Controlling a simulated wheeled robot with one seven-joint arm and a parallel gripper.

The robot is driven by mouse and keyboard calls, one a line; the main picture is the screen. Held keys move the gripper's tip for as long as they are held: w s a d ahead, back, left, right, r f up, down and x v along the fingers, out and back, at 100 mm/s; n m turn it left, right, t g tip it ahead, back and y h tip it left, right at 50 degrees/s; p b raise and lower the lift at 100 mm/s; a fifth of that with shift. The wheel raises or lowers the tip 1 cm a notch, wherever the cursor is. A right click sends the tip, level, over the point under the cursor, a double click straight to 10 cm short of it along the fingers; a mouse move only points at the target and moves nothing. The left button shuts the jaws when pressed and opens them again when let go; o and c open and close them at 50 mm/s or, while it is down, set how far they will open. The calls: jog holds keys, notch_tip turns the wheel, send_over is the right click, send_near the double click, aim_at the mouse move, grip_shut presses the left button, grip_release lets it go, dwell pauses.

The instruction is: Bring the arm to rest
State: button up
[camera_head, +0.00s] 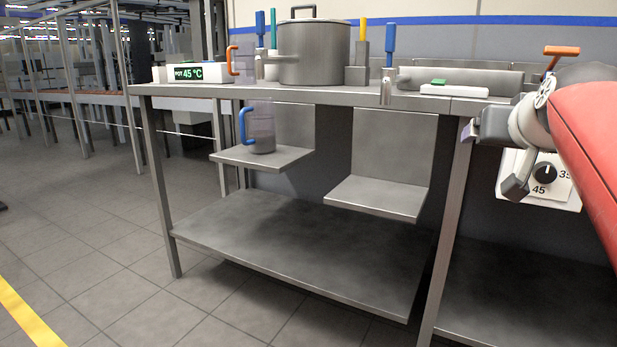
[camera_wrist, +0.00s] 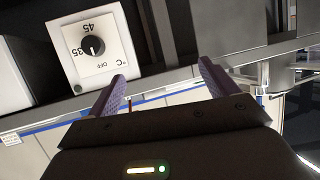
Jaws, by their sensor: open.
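My gripper (camera_head: 491,160) is at the right of the head view, at the end of my red arm, in front of the bench's right part. Its two fingers are apart and nothing is between them. In the wrist view my gripper (camera_wrist: 162,76) shows two purplish fingers spread wide with a clear gap. A white dial box (camera_head: 569,194) with a black knob is close behind the gripper in the head view. The dial box also shows upside down in the wrist view (camera_wrist: 112,62), beyond the left finger; contact is not visible.
The steel bench (camera_head: 330,93) holds a large pot (camera_head: 313,55), an orange-handled jug (camera_head: 243,63) and a 45 °C display (camera_head: 205,73). A blue-handled jug (camera_head: 263,130) stands on the left drop shelf (camera_head: 225,156). The right drop shelf (camera_head: 378,197) is empty. Floor at left is free.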

jog(key=s+a+f+n+g+y, duration=0.1)
jog(key=s+a+f+g, duration=0.1)
jog(key=s+a+f, duration=0.6)
jog(key=s+a+f+n+g+y, duration=0.1)
jog(key=s+a+f+g+y, duration=0.3)
jog(key=f, duration=0.9)
jog(key=s+a+f+n+g+h, duration=0.1)
jog(key=s+a+f+n, duration=0.15)
jog(key=s+f, duration=0.6)
notch_tip(320, 180, up, 11)
jog(key=p, duration=1.3)
jog(key=shift+w+a+m, duration=0.4)
jog(key=shift+a+m, duration=0.05)
